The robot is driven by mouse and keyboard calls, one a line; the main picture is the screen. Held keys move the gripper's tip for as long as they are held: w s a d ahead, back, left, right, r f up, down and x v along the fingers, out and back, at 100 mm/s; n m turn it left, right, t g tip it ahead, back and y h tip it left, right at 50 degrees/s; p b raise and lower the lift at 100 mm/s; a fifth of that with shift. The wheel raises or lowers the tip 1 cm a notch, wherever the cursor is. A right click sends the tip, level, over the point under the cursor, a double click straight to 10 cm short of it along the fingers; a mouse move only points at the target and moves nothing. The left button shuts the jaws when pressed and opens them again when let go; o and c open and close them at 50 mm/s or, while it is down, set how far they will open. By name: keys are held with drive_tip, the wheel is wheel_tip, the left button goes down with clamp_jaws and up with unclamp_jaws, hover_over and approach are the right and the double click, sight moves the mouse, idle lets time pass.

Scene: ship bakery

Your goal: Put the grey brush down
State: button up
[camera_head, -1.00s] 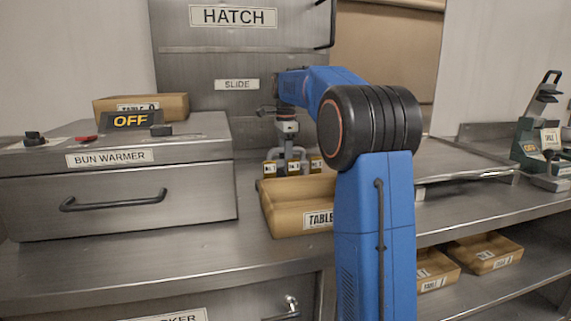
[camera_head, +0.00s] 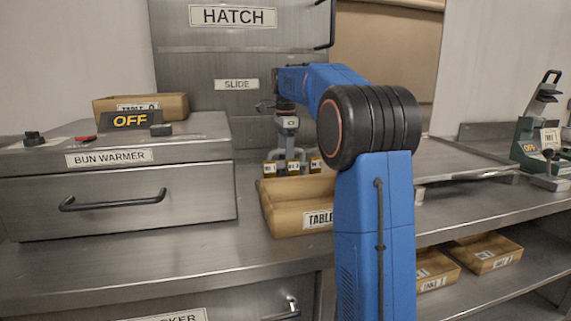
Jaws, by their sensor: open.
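My gripper (camera_head: 292,161) points down behind a wooden tray with a "TABLE" label (camera_head: 290,215) on the steel counter. Its grey fingers are apart, in front of a row of small wooden blocks or holders with number labels (camera_head: 269,168). I cannot make out a grey brush; the tray wall, the gripper and my arm hide much of that spot.
The bun warmer (camera_head: 120,190) stands to the left, with an "OFF" sign and another wooden tray (camera_head: 172,104) on top. A green device (camera_head: 530,140) stands at the right. Wooden trays (camera_head: 487,252) sit on the lower shelf. The front counter is clear.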

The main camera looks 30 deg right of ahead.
wheel_tip(320, 180, up, 10)
drive_tip(key=shift+r, duration=0.15)
idle(0.7)
